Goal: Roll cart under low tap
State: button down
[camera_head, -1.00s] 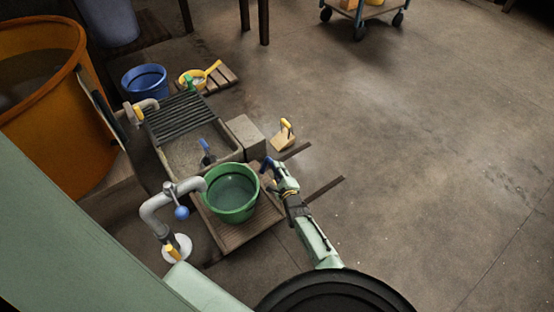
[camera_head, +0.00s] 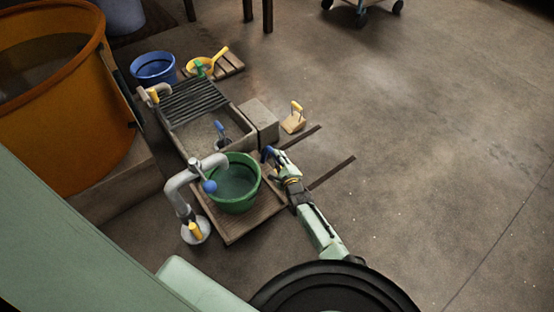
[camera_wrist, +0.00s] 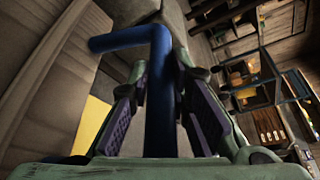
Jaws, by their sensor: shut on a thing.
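The low wooden cart (camera_head: 235,228) stands on the floor and carries a green bucket (camera_head: 248,202) with liquid-looking dark contents. My gripper (camera_head: 278,165) is right of the bucket, shut on the blue handle (camera_head: 267,153). In the wrist view the blue handle (camera_wrist: 161,95) runs between the purple-lined fingers of my gripper (camera_wrist: 160,110).
A stone sink (camera_head: 205,135) and a grey block (camera_head: 260,118) stand behind the cart. Two dark floor strips (camera_head: 331,172) lie to the right, near a small yellow-handled block (camera_head: 293,122). A large orange tub (camera_head: 50,150) is at left. The right floor is clear.

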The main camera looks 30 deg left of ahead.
jog(key=shift+s+a+f, duration=0.1)
jog(key=shift+s+a, duration=0.05)
jog(key=shift+s, duration=0.15)
jog(key=c, duration=1.7)
grip_release()
jog(key=shift+o, duration=1.1)
jog(key=shift+w, duration=0.15)
